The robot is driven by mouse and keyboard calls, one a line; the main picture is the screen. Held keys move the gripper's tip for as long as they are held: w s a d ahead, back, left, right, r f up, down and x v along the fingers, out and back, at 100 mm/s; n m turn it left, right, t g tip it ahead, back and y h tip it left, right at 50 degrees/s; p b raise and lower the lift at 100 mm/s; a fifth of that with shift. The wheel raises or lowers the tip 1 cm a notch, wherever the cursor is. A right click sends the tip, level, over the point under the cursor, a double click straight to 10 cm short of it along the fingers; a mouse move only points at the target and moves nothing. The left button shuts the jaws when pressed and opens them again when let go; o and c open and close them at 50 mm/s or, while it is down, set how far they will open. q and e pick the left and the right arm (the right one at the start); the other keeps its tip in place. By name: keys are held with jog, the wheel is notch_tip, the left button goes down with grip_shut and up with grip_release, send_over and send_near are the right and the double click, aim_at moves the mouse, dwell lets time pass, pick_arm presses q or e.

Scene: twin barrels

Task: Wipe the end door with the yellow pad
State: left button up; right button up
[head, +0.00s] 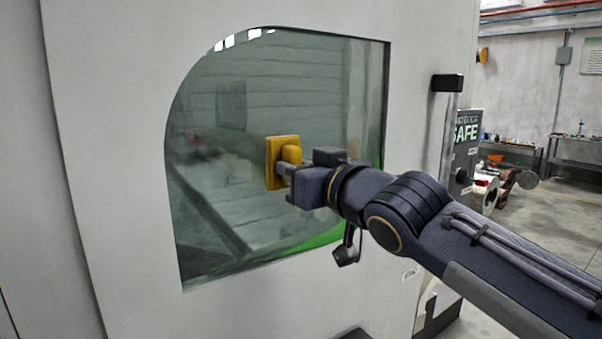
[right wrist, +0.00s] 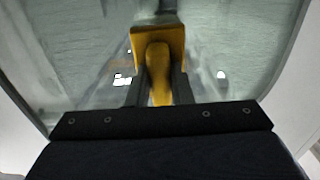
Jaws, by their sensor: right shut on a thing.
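The end door (head: 120,120) is a pale grey panel with a large dark glass window (head: 240,220), rounded at its upper left. The yellow pad (head: 273,163) is a flat block with a yellow grip behind it. My right gripper (head: 284,171) is shut on the pad's grip and holds the pad upright, face toward the window, near its middle. I cannot tell whether the pad touches the glass. The right wrist view shows the yellow pad (right wrist: 145,38) beyond the two fingers, with its grip between them. My left gripper is not in view.
A black handle block (head: 447,83) sticks out at the door's right side.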

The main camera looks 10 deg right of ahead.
jog(key=shift+b+x, duration=0.3)
jog(key=shift+x, duration=0.75)
dwell(0.4)
jog(key=shift+w+d+r+p, duration=0.1)
jog(key=shift+d+r+p, duration=0.15)
jog(key=shift+p, duration=0.5)
jog(key=shift+w+d+p, duration=0.25)
jog(key=shift+d+p, duration=0.55)
jog(key=shift+p, duration=0.4)
jog(key=shift+w+p, duration=0.1)
jog(key=shift+p, duration=1)
jog(key=shift+s+a+f+p, duration=0.15)
jog(key=shift+a+p, duration=0.4)
jog(key=shift+p, duration=1.4)
jog(key=shift+s+a+f+p, duration=0.1)
jog(key=shift+s+a+p, duration=0.3)
jog(key=shift+p, duration=1.55)
jog(key=shift+w+a, duration=0.15)
